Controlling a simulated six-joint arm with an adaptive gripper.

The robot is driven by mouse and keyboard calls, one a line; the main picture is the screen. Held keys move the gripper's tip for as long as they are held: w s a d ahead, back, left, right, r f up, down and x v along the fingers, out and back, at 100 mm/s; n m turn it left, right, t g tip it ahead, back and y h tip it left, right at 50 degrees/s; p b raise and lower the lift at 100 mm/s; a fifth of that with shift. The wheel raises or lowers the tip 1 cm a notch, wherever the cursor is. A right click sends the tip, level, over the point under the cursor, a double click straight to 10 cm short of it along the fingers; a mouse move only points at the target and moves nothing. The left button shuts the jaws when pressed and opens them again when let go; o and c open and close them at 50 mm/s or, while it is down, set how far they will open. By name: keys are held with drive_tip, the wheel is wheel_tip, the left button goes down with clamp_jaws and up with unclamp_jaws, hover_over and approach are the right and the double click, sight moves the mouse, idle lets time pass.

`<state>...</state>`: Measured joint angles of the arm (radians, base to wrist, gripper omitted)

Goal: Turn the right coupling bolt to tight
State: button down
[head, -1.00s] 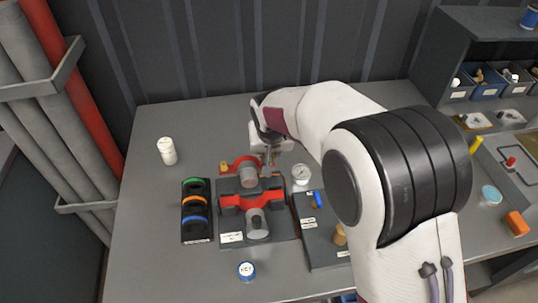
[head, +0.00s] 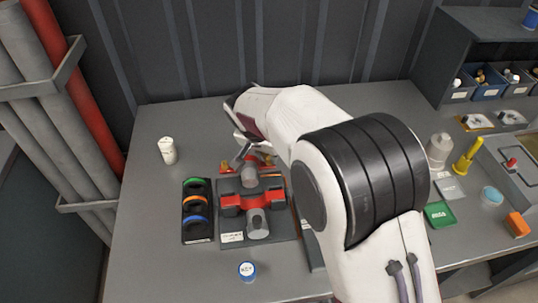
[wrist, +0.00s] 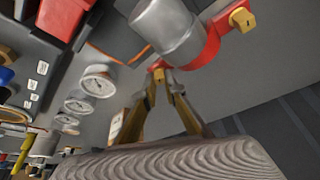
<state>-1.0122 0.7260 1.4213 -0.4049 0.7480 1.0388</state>
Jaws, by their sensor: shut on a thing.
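The red coupling flange (wrist: 200,52) sits around a grey metal pipe end (wrist: 168,28) in the wrist view. Its right bolt, a small yellow head (wrist: 158,75), is between my fingertips. My gripper (wrist: 164,84) is shut on this bolt. The other yellow bolt (wrist: 242,18) stands free on the opposite lug; in the head view it shows left of the pipe (head: 224,168).
Several round gauges (wrist: 97,82) stand beside the coupling. My arm covers the panel at right. The left table is mostly clear.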

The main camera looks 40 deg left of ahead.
drive_tip(key=shift+a+m+h, duration=0.1)
drive_tip(key=shift+m+h, duration=0.5)
drive_tip(key=shift+m, duration=0.9)
drive_tip(key=c, duration=2.4)
unclamp_jaws()
drive_tip(key=shift+n, duration=0.4)
drive_tip(key=shift+n+y, duration=0.8)
drive_tip(key=shift+n, duration=0.9)
drive_tip(key=shift+d+n, duration=0.2)
drive_tip(key=shift+n, duration=0.1)
drive_tip(key=shift+w+n+g+y, duration=0.1)
drive_tip(key=shift+n+g+y, duration=0.25)
drive_tip(key=shift+n, duration=0.75)
drive_tip(key=shift+n+g+y, duration=0.25)
drive_tip(key=shift+n+y, duration=0.2)
drive_tip(key=shift+n, duration=0.65)
